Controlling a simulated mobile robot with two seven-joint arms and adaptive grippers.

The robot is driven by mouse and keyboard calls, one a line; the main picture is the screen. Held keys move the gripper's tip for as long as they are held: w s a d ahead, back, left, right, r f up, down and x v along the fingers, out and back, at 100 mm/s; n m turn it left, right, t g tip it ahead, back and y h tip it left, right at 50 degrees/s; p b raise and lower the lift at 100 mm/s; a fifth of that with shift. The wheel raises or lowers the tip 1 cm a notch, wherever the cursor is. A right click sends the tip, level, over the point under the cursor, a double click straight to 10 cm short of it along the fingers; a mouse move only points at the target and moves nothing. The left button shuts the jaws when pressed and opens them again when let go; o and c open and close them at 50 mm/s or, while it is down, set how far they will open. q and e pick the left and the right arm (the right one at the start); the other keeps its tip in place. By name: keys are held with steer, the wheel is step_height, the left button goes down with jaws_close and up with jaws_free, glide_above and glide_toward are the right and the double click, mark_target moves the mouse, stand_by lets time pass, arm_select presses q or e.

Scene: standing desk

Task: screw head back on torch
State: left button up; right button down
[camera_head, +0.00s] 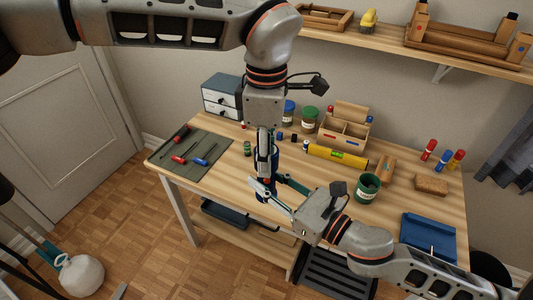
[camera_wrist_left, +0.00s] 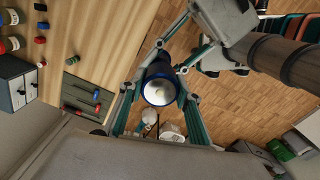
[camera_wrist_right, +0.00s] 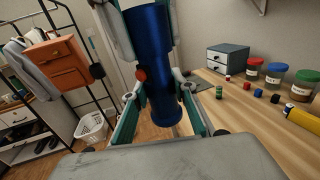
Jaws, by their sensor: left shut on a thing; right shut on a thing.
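The blue torch stands upright in front of the desk edge, between my grippers. My left gripper (camera_head: 265,165) comes from above and is shut on the torch head (camera_wrist_left: 160,92), whose pale lens faces up in the left wrist view. My right gripper (camera_head: 272,188) comes from the right and is shut on the torch body (camera_wrist_right: 163,100), which has a red button (camera_wrist_right: 140,75). Head and body are in line in the right wrist view. The fingers partly hide the torch, and I cannot tell whether the thread is engaged.
The wooden desk (camera_head: 310,178) is behind the torch. Open floor lies at left.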

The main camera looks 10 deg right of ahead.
arm_select(q)
steer(key=o, duration=1.3)
step_height(320, 180, up, 12)
